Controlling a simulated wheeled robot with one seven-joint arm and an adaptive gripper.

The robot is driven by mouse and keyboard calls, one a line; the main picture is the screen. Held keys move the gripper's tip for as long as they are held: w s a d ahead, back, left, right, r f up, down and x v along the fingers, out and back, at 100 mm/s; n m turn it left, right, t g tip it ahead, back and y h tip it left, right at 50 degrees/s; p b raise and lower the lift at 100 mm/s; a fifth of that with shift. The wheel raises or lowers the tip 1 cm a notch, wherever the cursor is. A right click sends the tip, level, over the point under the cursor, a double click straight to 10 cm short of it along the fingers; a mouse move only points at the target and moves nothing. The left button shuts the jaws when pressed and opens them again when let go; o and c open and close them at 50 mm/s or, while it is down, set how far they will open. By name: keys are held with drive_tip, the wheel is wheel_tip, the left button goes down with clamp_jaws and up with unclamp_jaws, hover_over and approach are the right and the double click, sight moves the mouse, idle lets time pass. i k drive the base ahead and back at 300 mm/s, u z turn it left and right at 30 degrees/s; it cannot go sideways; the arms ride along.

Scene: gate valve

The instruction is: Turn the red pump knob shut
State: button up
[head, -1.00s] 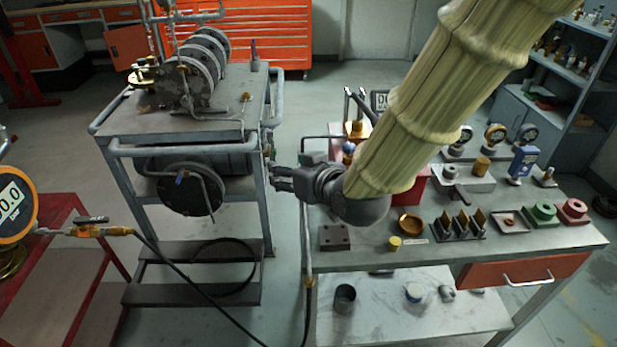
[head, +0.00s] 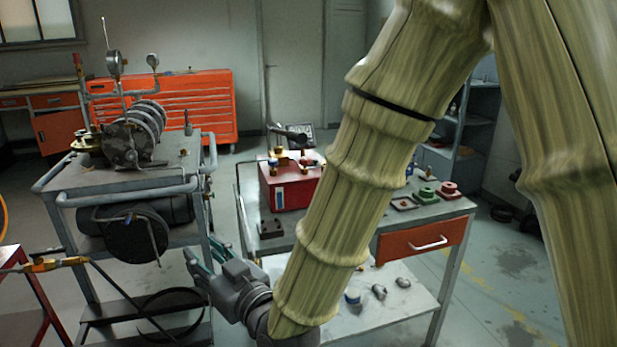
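The pump (head: 290,189) is a red box on the grey workbench, with brass fittings and a dark lever handle (head: 290,133) on top. A small blue part (head: 273,161) shows among the fittings. I cannot make out a red knob on it; the small parts on top are too small to tell apart. My gripper (head: 191,269) is at the lower left of the head view, in front of the bench and left of my sleeved arm. Its two fingers look spread with nothing between them. It is well apart from the pump, lower and nearer to me.
A grey trolley (head: 128,182) with a flanged pipe assembly and gauges stands left of my gripper, its frame close by. A dark block (head: 271,228) lies at the bench's left front. Red and green parts sit on the right. Open floor lies right of the bench.

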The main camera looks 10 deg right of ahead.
sight(303, 161)
drive_tip(key=u, duration=0.1)
drive_tip(key=k, duration=0.35)
drive_tip(key=z, duration=1)
drive_tip(key=i, duration=1.75)
drive_tip(key=u, duration=0.75)
